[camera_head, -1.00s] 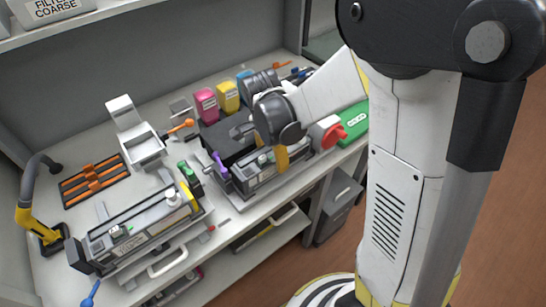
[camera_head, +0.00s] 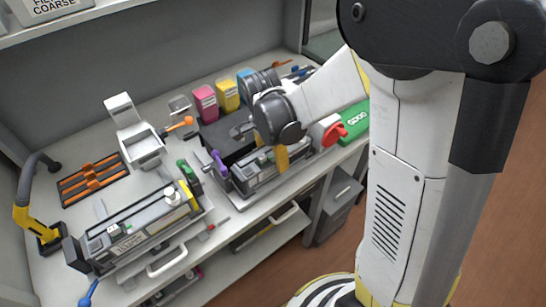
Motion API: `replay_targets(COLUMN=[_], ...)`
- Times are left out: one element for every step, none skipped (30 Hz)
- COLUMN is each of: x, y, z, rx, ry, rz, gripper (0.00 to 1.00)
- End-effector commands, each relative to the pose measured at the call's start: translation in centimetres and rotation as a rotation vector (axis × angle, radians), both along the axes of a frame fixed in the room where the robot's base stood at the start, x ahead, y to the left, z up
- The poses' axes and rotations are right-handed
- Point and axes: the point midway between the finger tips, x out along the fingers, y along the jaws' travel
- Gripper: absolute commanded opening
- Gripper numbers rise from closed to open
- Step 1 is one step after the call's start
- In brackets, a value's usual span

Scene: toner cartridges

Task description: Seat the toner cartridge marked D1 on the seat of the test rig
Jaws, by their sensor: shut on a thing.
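My gripper (camera_head: 280,140) is at the middle of the bench, over a long grey toner cartridge (camera_head: 252,174) with a light knob and a label too small to read. The gripper is shut on this cartridge, but the fingertips are mostly hidden by my wrist. A similar cartridge (camera_head: 125,237) lies at the left in a rig with blue and green levers. No D1 mark is readable.
A green tray marked GOOD (camera_head: 356,118) is at the right. A white stand (camera_head: 142,146), an orange-and-black rack (camera_head: 92,180) and a yellow-black jointed arm (camera_head: 38,222) occupy the left.

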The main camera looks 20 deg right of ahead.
Motion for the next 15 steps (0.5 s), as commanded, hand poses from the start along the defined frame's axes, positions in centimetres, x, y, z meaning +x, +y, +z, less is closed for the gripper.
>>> replay_targets(x=[0.0, 0.0, 0.0, 0.0, 0.0, 0.0, 0.0, 0.0, 0.0, 0.0, 0.0, 0.0, 0.0, 0.0, -0.1], y=[0.0, 0.0, 0.0, 0.0, 0.0, 0.0, 0.0, 0.0, 0.0, 0.0, 0.0, 0.1, 0.1, 0.2, 0.2], z=[0.0, 0.0, 0.0, 0.0, 0.0, 0.0, 0.0, 0.0, 0.0, 0.1, 0.2, 0.5, 0.8, 1.2, 1.8], rx=[0.0, 0.0, 0.0, 0.0, 0.0, 0.0, 0.0, 0.0, 0.0, 0.0, 0.0, 0.0, 0.0, 0.0, 0.0], ry=[0.0, 0.0, 0.0, 0.0, 0.0, 0.0, 0.0, 0.0, -0.001, -0.001, -0.001, -0.001, -0.001, -0.001, -0.001], rz=[0.0, 0.0, 0.0, 0.0, 0.0, 0.0, 0.0, 0.0, 0.0, 0.0, 0.0, 0.0, 0.001, 0.001, 0.001], gripper=[0.61, 0.7, 0.82, 0.83, 0.83, 0.83, 0.83, 0.83, 0.83, 0.83, 0.83, 0.83, 0.83, 0.83, 0.83])
